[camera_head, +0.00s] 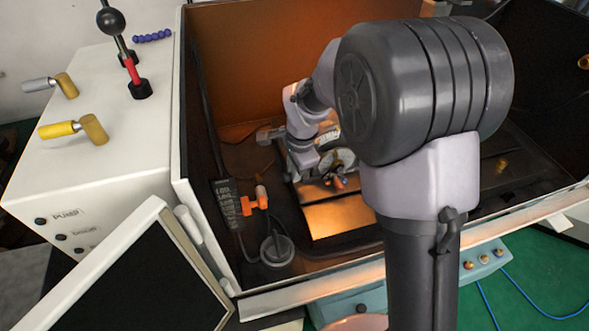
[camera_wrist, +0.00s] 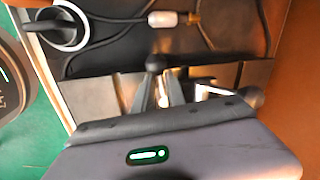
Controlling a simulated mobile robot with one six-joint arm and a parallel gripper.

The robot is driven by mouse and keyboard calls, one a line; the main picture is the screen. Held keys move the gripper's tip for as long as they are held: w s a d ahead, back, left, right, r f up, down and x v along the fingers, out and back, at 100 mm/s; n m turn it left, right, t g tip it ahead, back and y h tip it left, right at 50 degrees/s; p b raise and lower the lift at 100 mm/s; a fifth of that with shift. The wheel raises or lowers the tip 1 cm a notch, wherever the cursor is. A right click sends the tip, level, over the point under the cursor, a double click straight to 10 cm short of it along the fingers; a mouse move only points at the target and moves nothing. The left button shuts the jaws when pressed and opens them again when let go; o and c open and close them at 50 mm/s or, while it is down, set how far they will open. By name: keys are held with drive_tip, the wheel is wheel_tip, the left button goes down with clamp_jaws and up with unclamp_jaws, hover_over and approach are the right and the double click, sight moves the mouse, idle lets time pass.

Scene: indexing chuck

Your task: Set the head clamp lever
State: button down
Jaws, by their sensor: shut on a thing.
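My gripper (camera_wrist: 157,80) shows in the wrist view with its two grey fingers close together. They are shut on a small dark ball-ended lever (camera_wrist: 154,62), which appears to be the head clamp lever; its ball shows at the fingertips. The lever's shaft and pivot are hidden by the fingers and gripper body. In the head view my arm reaches into the machine enclosure, down to the chuck fixture (camera_head: 341,159). The fingertips and the lever are too small and covered there to make out.
The enclosure's front wall (camera_head: 300,296) and brown back wall (camera_head: 255,45) bound the space. A dark grey round base (camera_head: 277,250) with a cable and an orange fitting (camera_head: 262,197) stand left of the fixture. A white cabinet (camera_head: 120,150) with yellow and red-banded levers stands outside, left.

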drive_tip(key=shift+s+n, duration=0.15)
drive_tip(key=shift+n, duration=0.25)
drive_tip(key=shift+s+d+n+y+p, duration=0.25)
drive_tip(key=shift+n+y+p, duration=0.1)
drive_tip(key=shift+n, duration=0.65)
drive_tip(key=n, duration=0.1)
drive_tip(key=d+n+p, duration=0.1)
drive_tip(key=n, duration=0.1)
drive_tip(key=shift+s+n+g, duration=0.3)
drive_tip(key=shift+s+g, duration=0.1)
drive_tip(key=n, duration=0.1)
drive_tip(key=d+n+p, duration=0.1)
drive_tip(key=n, duration=0.1)
drive_tip(key=shift+s+n+g+y, duration=0.2)
drive_tip(key=shift+n+g+y, duration=0.1)
drive_tip(key=shift+y, duration=0.05)
drive_tip(key=shift+s+d+f+n+g+p, duration=0.15)
drive_tip(key=shift+d+n+p, duration=0.15)
drive_tip(key=shift+n, duration=0.5)
drive_tip(key=shift+w+d+r+n+g+p, duration=0.15)
drive_tip(key=shift+n+p, duration=0.2)
drive_tip(key=shift+n, duration=0.45)
drive_tip(key=shift+s+f, duration=0.1)
drive_tip(key=shift+f, duration=0.05)
drive_tip(key=c, duration=1.4)
unclamp_jaws()
drive_tip(key=shift+d, duration=0.1)
